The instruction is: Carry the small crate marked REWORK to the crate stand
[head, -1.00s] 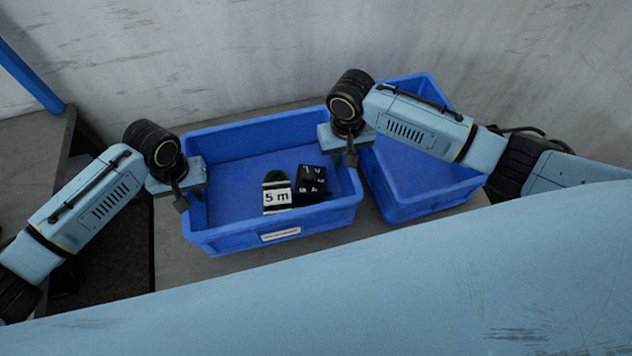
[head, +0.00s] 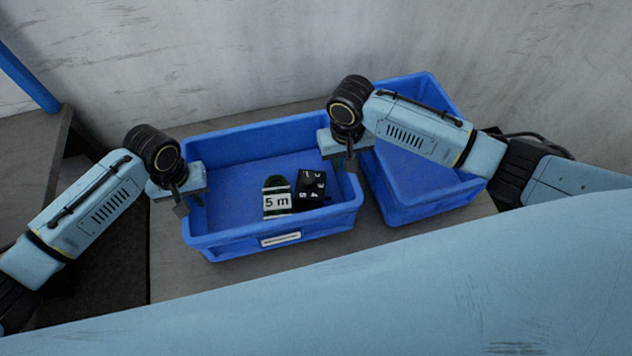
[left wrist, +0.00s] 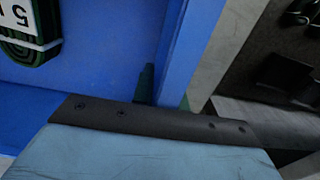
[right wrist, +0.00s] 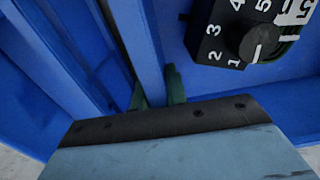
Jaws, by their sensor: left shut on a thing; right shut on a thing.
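A blue open crate (head: 222,247) sits between my grippers, with a white label (head: 281,239) on its front wall, too small to read. Inside lie a dark green coil with a "5 m" label (head: 277,202) and a black box with white numbers (head: 311,187); the right wrist view shows a knob on this box (right wrist: 260,42). My left gripper (head: 181,200) is shut on the crate's left wall (left wrist: 183,50). My right gripper (head: 350,160) is shut on its right wall (right wrist: 138,45). The fingertips are partly hidden by the walls. I cannot tell whether the crate touches the surface below.
A second blue crate (head: 425,205), apparently empty, stands angled close on the right, partly behind my right arm. A grey surface (head: 235,278) lies below both crates. A pale wall (head: 250,55) rises behind. A dark-sided bench with a blue post (head: 28,78) stands at left.

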